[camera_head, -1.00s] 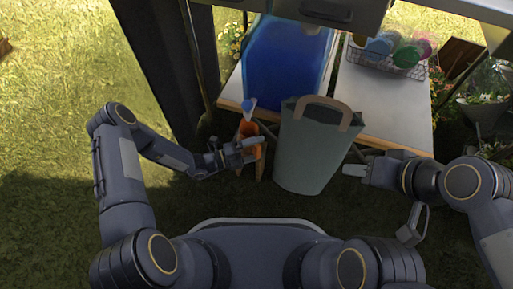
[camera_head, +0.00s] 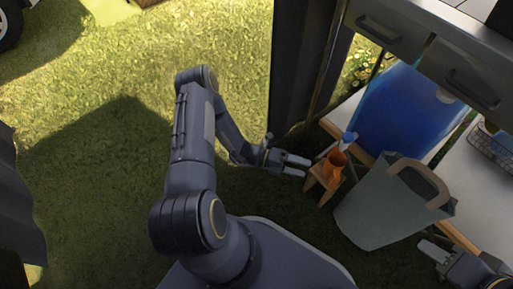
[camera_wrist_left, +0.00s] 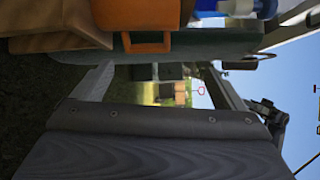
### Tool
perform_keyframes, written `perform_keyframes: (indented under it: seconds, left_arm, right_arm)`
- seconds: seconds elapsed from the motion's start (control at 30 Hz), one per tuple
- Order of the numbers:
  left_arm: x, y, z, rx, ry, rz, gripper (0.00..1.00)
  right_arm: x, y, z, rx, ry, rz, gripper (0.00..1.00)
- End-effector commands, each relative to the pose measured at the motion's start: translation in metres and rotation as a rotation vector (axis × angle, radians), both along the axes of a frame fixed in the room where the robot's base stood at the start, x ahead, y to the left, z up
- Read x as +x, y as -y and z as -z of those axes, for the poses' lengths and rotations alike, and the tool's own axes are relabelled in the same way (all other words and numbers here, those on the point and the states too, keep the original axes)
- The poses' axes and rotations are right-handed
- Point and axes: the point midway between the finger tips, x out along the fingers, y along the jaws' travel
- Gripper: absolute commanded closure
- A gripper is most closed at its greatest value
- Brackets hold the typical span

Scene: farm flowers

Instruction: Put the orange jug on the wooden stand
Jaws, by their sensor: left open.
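The orange jug (camera_head: 334,164) stands upright, apparently resting on the small wooden stand (camera_head: 317,187). My left gripper (camera_head: 307,167) is open and empty, just left of the jug and apart from it. In the left wrist view, which is turned sideways, the jug (camera_wrist_left: 140,12) and its handle lie just beyond the open left fingers (camera_wrist_left: 160,82). The wooden stand (camera_wrist_left: 45,35) adjoins the jug's lower end there. My right gripper (camera_head: 428,248) is at the lower right, beyond the grey-green bag; its opening is unclear.
The grey-green bag (camera_head: 375,210) with a tan handle stands right of the stand. A blue-and-white bottle (camera_head: 349,140) is behind the jug. Tables with a blue container (camera_head: 405,115) and a wire basket (camera_head: 490,148) stand behind. Open grass lies to the left.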

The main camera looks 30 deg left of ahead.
Motion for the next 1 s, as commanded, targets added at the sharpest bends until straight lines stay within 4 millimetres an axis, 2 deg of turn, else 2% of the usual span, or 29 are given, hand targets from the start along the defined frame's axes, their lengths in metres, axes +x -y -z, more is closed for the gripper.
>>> perform_keyframes:
  seconds: [0.1, 0.23, 0.37, 0.5, 0.7, 0.83, 1.0]
  left_arm:
    - [0.006, -0.013, -0.055, 0.144, 0.251, 0.121, 0.08]
    - [-0.004, -0.024, -0.121, 0.326, 0.596, 0.298, 0.08]
    - [-0.024, -0.031, -0.179, 0.495, 0.946, 0.485, 0.08]
    - [-0.056, -0.038, -0.232, 0.663, 1.318, 0.696, 0.08]
    - [-0.109, -0.050, -0.284, 0.883, 1.832, 1.028, 0.08]
    - [-0.143, -0.059, -0.304, 1.017, 2.140, 1.271, 0.08]
    - [-0.175, -0.071, -0.315, 1.162, 2.437, 1.575, 0.08]
  right_arm:
    - [0.000, 0.000, 0.000, 0.000, 0.000, 0.000, 0.60]
    - [0.000, 0.000, 0.000, 0.000, 0.000, 0.000, 0.60]
    - [0.000, 0.000, 0.000, 0.000, 0.000, 0.000, 0.60]
    - [0.000, 0.000, 0.000, 0.000, 0.000, 0.000, 0.60]
    - [0.000, 0.000, 0.000, 0.000, 0.000, 0.000, 0.60]
    - [0.000, 0.000, 0.000, 0.000, 0.000, 0.000, 0.60]
    - [0.000, 0.000, 0.000, 0.000, 0.000, 0.000, 0.60]
